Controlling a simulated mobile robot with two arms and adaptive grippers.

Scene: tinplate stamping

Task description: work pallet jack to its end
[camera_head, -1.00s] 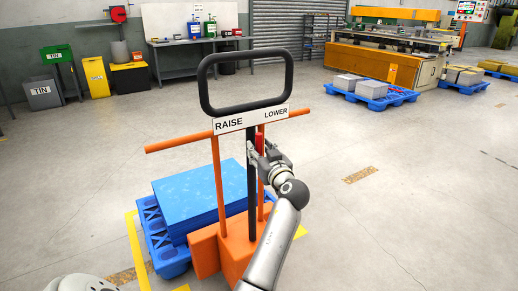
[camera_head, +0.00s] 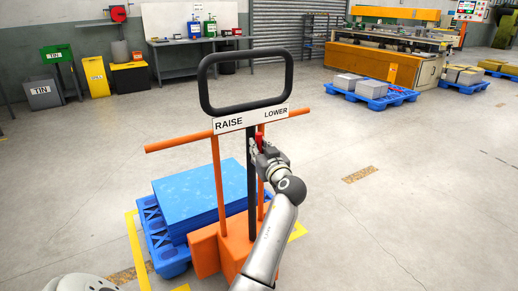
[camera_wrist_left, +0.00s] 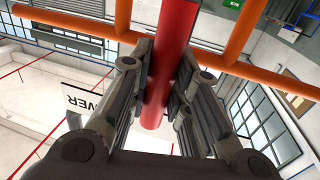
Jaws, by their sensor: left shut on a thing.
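The orange pallet jack (camera_head: 235,252) stands with a black loop handle (camera_head: 203,88) and a sign reading RAISE on the left and LOWER on the right. A red lever (camera_head: 259,137) stands under the LOWER end, beside the black post. My left gripper (camera_head: 258,154) is shut on the red lever. In the left wrist view the red lever (camera_wrist_left: 170,50) passes between both fingers (camera_wrist_left: 160,95) and continues beyond them. A blue pallet (camera_head: 155,235) with a stack of blue sheets (camera_head: 195,190) sits behind the jack. My right gripper is not in view.
Yellow floor lines (camera_head: 139,250) run beside the pallet. Another blue pallet (camera_head: 395,96) with grey blocks stands by the orange press (camera_head: 375,65). A workbench (camera_head: 200,52) and bins line the back wall.

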